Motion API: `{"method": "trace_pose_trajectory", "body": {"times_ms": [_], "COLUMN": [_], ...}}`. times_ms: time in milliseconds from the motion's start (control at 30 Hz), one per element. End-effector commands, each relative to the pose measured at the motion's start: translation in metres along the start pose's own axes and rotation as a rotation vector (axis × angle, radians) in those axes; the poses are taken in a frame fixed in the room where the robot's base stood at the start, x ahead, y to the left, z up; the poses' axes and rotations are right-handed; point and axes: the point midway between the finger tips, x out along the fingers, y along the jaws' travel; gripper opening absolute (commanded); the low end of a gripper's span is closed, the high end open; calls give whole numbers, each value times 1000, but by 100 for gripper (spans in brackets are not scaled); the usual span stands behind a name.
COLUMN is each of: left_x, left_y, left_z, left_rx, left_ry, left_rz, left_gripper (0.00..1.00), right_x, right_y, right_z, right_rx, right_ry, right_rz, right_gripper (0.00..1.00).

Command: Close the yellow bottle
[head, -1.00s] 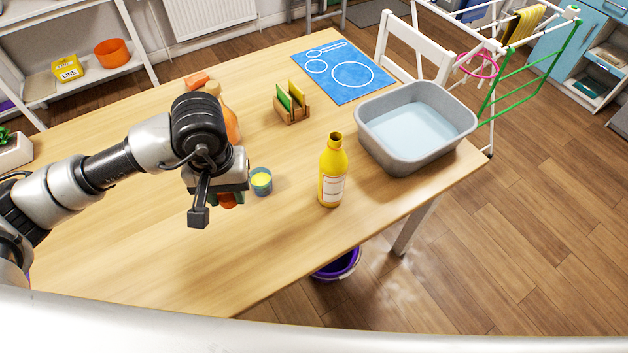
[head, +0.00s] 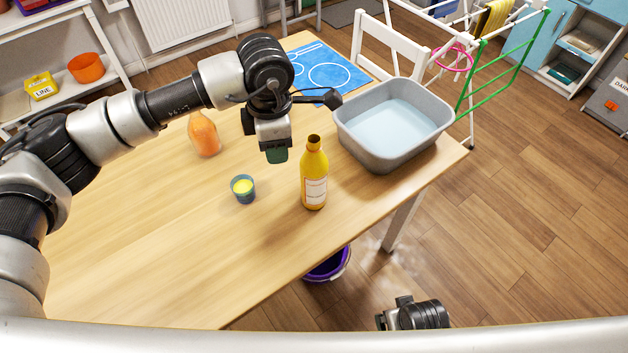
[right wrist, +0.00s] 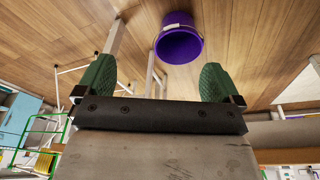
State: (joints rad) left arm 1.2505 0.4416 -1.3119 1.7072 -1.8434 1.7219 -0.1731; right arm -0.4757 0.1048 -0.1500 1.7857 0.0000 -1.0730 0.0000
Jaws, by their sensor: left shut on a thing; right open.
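The yellow bottle (head: 314,185) stands upright and uncapped on the wooden table, its dark neck opening facing up and a white label on its side. My left gripper (head: 277,155) is above the table, just left of the bottle's neck and apart from it in the picture. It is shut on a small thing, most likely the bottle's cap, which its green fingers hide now. My right gripper (right wrist: 160,66) is open and empty, with its green fingers wide apart. In the head view it is low at the bottom, off the table's front edge.
A grey basin of water (head: 365,147) stands right behind the bottle. A small cup with yellow contents (head: 243,190) and an orange bottle (head: 204,137) stand to the left. A purple bucket (right wrist: 178,40) is on the floor below. The table's front left is clear.

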Motion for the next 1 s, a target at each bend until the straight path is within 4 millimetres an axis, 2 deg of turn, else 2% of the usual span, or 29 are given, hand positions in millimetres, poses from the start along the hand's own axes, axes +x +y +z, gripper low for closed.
{"method": "trace_pose_trajectory", "body": {"times_ms": [33,200,400,533,600,1000], "left_x": [-7,-21,-36,-45,-50,-50], "left_y": [5,18,28,33,36,36], "left_z": [11,36,58,70,75,76], "left_rx": [-110,-473,-787,-965,-1054,-1093], "left_ry": [0,0,-1,-1,-1,0], "left_rz": [4,3,3,3,2,0], "left_gripper": [15,15,15,15,15,15], "right_x": [-22,-85,-142,-171,-178,-156], "right_y": [1,4,5,4,0,-35], "right_z": [-10,-28,-37,-48,-68,-169], "right_rx": [2,6,8,1,-15,-109], "right_ry": [15,41,68,124,213,677], "right_rz": [1,6,10,12,8,-81], "right_gripper": [96,96,96,96,96,96]}}
